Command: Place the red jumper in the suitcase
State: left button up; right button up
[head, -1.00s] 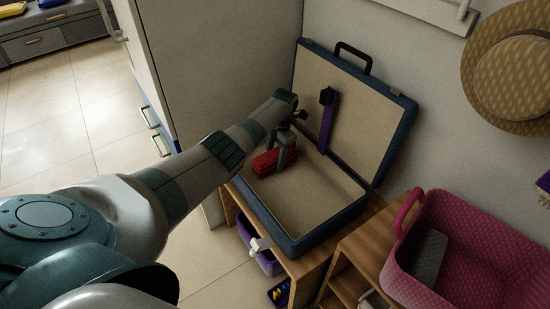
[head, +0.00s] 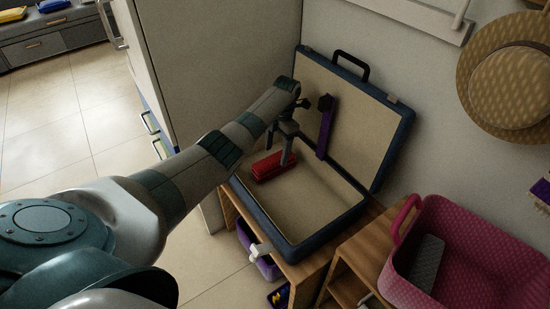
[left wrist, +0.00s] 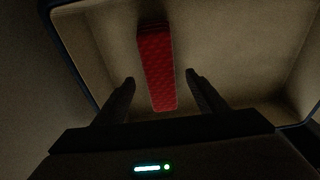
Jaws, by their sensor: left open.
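The suitcase (head: 297,240) stands open on a wooden shelf, dark blue outside with a beige lining, its lid leaning back toward the wall. The red jumper (head: 270,167) lies folded in the suitcase base at its left end. My left gripper (head: 284,155) is inside the suitcase, just above and beside the jumper. In the left wrist view the gripper (left wrist: 159,88) is open, its two fingers apart with the red jumper (left wrist: 156,65) lying beyond and between them, apart from both. The suitcase lining (left wrist: 225,50) surrounds the jumper there. My right gripper is not in view.
A purple strap-like thing (head: 326,130) stands against the suitcase lid. A pink basket (head: 480,250) holding a grey item is at the right. A straw hat (head: 512,80) hangs on the wall. A tall cabinet (head: 215,70) stands close behind my left arm.

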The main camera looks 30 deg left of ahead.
aim_at(278, 157)
pick_arm(q)
jog(key=r, duration=0.6)
jog(key=shift+w+d, duration=0.15)
jog(key=shift+w, duration=0.25)
jog(key=shift+f, duration=0.1)
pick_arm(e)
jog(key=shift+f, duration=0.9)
